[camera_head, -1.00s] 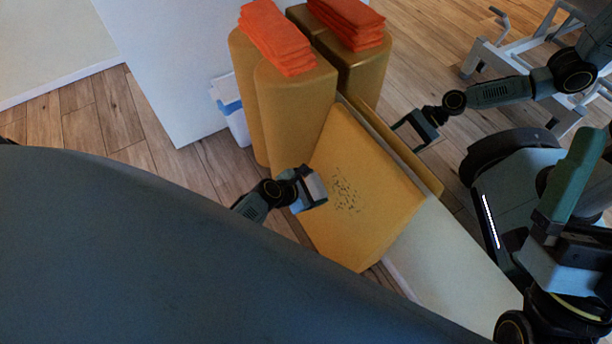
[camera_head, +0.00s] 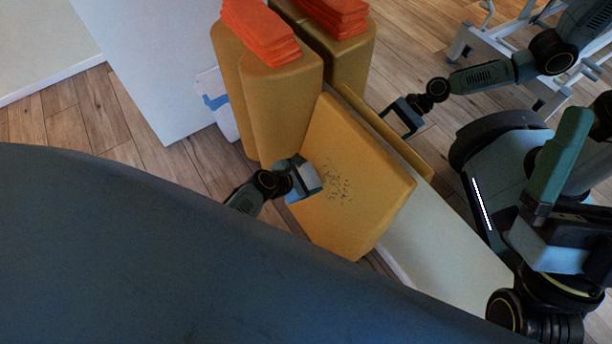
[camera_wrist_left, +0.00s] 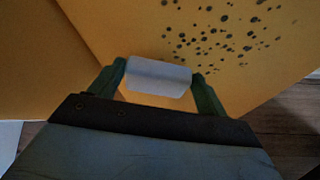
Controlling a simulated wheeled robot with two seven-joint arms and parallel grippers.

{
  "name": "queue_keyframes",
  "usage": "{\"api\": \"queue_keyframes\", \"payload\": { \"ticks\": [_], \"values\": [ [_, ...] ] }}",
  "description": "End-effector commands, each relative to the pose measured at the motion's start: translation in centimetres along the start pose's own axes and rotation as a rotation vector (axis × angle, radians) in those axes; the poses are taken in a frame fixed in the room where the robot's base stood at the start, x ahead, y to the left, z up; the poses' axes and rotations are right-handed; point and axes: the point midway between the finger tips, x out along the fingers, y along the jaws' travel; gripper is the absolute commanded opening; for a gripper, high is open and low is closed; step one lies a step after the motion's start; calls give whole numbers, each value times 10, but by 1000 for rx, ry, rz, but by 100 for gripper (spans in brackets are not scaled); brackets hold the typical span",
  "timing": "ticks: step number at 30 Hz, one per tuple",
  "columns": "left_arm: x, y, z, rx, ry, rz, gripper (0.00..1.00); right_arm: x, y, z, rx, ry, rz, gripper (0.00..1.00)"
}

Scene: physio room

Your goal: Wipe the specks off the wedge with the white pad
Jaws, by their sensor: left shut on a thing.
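The yellow wedge (camera_head: 372,190) lies sloped in the middle of the head view, with a cluster of dark specks (camera_head: 340,186) on its face. My left gripper (camera_head: 312,178) is over the left part of the wedge, just left of the specks. In the left wrist view it is shut on the white pad (camera_wrist_left: 158,77), held between its green fingers. The specks show above and right of the pad (camera_wrist_left: 215,38). Whether the pad touches the wedge I cannot tell. My right gripper (camera_head: 404,116) is beyond the wedge's right edge, with its fingers apart and nothing between them.
Tan bolsters (camera_head: 285,105) stand behind the wedge with folded orange towels (camera_head: 262,32) on top. A white bin (camera_head: 222,108) with a blue mark stands left of them. A large dark rounded surface (camera_head: 150,250) fills the lower left. Exercise equipment (camera_head: 470,40) stands at the upper right.

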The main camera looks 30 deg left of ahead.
Motion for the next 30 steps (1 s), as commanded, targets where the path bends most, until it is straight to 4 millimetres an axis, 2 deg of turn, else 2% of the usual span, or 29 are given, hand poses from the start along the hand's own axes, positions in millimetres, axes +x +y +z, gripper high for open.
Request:
{"api": "queue_keyframes", "payload": {
  "ticks": [23, 30],
  "values": [
    [13, 0, 6, 0, 0, 0, 54, -4, 0, 3, 0, 0, 0, 98],
    [11, -12, 9, -3, 0, -2, 54, 0, 0, 0, 0, 0, 0, 98]
  ]
}}
